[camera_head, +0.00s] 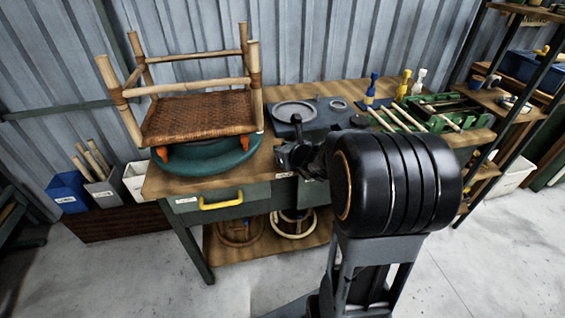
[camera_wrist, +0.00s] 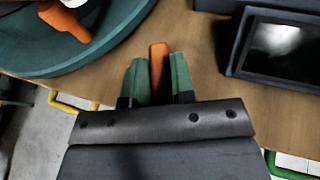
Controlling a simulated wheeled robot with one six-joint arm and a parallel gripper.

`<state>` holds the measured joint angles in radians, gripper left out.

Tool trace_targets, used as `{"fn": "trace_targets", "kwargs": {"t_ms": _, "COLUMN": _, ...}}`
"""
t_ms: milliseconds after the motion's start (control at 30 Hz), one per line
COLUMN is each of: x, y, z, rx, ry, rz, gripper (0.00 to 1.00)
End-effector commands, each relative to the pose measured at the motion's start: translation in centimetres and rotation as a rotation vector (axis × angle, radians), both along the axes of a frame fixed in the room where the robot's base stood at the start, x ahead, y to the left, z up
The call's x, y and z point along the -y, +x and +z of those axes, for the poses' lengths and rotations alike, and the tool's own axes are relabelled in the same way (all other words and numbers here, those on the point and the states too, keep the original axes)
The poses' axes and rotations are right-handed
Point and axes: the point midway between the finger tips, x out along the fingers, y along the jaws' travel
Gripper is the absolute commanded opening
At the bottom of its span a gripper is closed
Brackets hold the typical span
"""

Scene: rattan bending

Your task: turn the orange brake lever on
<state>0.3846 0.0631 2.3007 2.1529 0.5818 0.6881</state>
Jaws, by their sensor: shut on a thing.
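The orange brake lever (camera_wrist: 158,62) shows in the wrist view between the two green fingertips of my gripper (camera_wrist: 159,82). The fingers are shut on it, and its end sticks out past them above the wooden bench top. In the head view my gripper (camera_head: 293,156) is at the bench's front edge, right of the green turntable (camera_head: 215,160). The lever cannot be made out there, as my arm and gripper cover that spot. The turntable's rim (camera_wrist: 110,50) fills the upper left of the wrist view.
A rattan chair frame (camera_head: 195,118) stands on the turntable, with orange pieces (camera_wrist: 65,20) at its legs. A dark-screened box (camera_wrist: 280,45) lies right of the lever. A yellow drawer handle (camera_head: 221,202) juts from the bench front. Bottles (camera_head: 403,86) and a green rack (camera_head: 450,108) stand farther right.

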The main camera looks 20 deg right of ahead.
Motion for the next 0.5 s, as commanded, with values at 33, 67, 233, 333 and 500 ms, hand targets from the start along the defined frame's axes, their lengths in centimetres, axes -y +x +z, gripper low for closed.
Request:
{"fn": "trace_targets", "kwargs": {"t_ms": 33, "x": -0.23, "y": 0.05, "z": -0.86, "rx": 0.009, "ry": -0.002, "rz": -0.031, "gripper": 0.00}}
{"fn": "trace_targets", "kwargs": {"t_ms": 67, "x": -0.26, "y": 0.05, "z": -0.86, "rx": 0.009, "ry": -0.001, "rz": -0.053, "gripper": 0.00}}
{"fn": "trace_targets", "kwargs": {"t_ms": 233, "x": -0.30, "y": 0.05, "z": -0.76, "rx": 0.008, "ry": 0.000, "rz": -0.152, "gripper": 0.00}}
{"fn": "trace_targets", "kwargs": {"t_ms": 333, "x": -0.30, "y": 0.06, "z": -0.68, "rx": 0.007, "ry": 0.001, "rz": -0.198, "gripper": 0.00}}
{"fn": "trace_targets", "kwargs": {"t_ms": 500, "x": -0.33, "y": 0.07, "z": -0.49, "rx": 0.007, "ry": 0.001, "rz": -0.258, "gripper": 0.00}}
